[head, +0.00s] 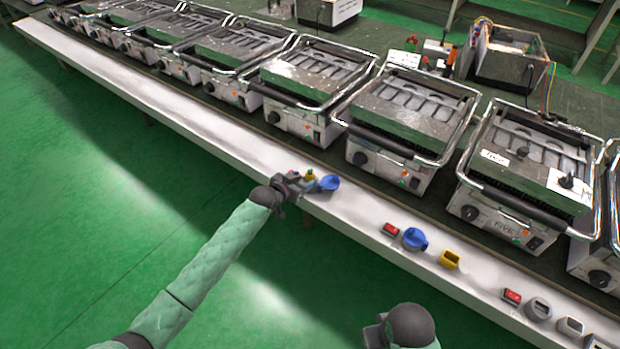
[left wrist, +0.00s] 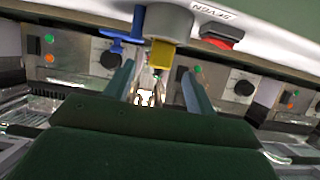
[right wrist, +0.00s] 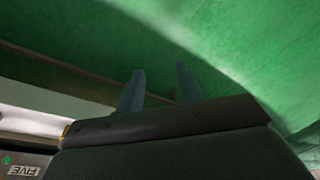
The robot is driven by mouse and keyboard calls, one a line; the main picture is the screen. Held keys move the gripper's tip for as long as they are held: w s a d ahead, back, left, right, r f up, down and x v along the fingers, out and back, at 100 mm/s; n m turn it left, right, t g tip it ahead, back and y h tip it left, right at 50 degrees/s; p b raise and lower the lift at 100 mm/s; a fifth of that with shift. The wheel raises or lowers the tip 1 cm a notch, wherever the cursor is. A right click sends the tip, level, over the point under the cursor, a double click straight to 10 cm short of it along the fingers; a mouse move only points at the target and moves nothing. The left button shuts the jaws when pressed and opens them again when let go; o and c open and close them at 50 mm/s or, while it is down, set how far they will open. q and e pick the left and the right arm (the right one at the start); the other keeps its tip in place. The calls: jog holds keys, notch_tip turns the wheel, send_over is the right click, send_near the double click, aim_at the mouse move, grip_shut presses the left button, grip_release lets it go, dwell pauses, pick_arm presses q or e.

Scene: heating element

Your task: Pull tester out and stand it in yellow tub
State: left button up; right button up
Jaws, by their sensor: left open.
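My left gripper (head: 303,184) is open at the white ledge, beside a small yellow thing (head: 310,175) and a blue thing (head: 330,183). In the left wrist view, a yellow block (left wrist: 161,54) shows at the tips of the left gripper (left wrist: 161,74), beneath a grey round part (left wrist: 168,20). I cannot tell which of these is the tester. A yellow tub (head: 449,260) stands on the ledge farther right in the head view. My right gripper (right wrist: 160,74) is open and empty, over the green floor.
A red switch (head: 391,230) and a blue container (head: 415,239) stand left of the yellow tub. Another red switch (head: 512,296) and grey cups (head: 538,309) are at right. A row of grills (head: 410,115) lines the bench behind. The ledge's left stretch is clear.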

aim_at(309, 175)
pick_arm(q)
jog(key=shift+w+d, duration=0.4)
jog(key=shift+w, duration=0.05)
jog(key=p+x, duration=0.1)
jog(key=x, duration=0.2)
jog(key=shift+w+d+f+p, duration=0.1)
jog(key=shift+w+f+p, duration=0.05)
jog(key=shift+w+p, duration=0.15)
jog(key=shift+w+d+f, duration=0.25)
jog(key=shift+w, duration=0.05)
pick_arm(e)
notch_tip(309, 175, down, 7)
jog(key=w, duration=0.1)
jog(key=shift+w, duration=0.3)
pick_arm(q)
jog(key=shift+c, duration=0.3)
pick_arm(e)
jog(key=shift+a, duration=0.1)
pick_arm(q)
jog(key=c, duration=1)
